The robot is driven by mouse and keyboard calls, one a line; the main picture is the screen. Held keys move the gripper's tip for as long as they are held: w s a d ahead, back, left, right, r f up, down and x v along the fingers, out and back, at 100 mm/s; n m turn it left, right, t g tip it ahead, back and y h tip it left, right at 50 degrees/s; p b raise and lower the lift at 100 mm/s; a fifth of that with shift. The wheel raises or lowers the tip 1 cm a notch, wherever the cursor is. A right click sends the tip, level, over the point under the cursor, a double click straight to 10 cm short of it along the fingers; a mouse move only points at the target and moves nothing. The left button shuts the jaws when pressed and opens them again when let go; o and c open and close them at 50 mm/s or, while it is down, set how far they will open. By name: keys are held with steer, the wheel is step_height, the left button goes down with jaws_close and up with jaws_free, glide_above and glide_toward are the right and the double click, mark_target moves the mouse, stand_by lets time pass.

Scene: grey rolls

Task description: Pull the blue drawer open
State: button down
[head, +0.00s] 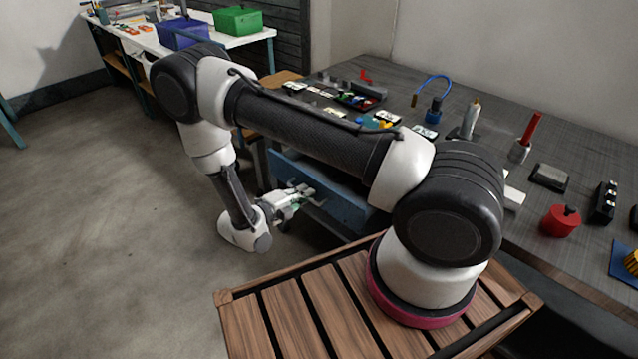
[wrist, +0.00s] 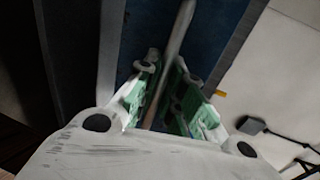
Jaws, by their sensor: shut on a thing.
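The blue drawer (head: 340,203) sits under the grey table, its front facing left toward the open floor. I cannot tell for sure how far it stands out from the table. My gripper (head: 303,193) is at the drawer's front, shut on the drawer's handle. In the wrist view, the grey bar handle (wrist: 178,38) runs between the green-padded fingers of my gripper (wrist: 168,95), with the dark blue drawer front (wrist: 145,28) behind it. My arm hides part of the drawer and the table edge in the head view.
The grey table (head: 480,190) holds a red pot (head: 560,221), a red-handled tool (head: 530,130) and several small items. A far white bench (head: 140,42) carries a blue bin (head: 183,33) and a green bin (head: 238,20). The floor at left is clear.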

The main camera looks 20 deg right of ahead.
steer(key=f+v, duration=0.3)
steer(key=v, duration=1.3)
steer(key=shift+s+a+f, duration=0.25)
steer(key=shift+a, duration=0.2)
steer(key=c, duration=1.8)
jaws_free()
steer(key=v, duration=1.2)
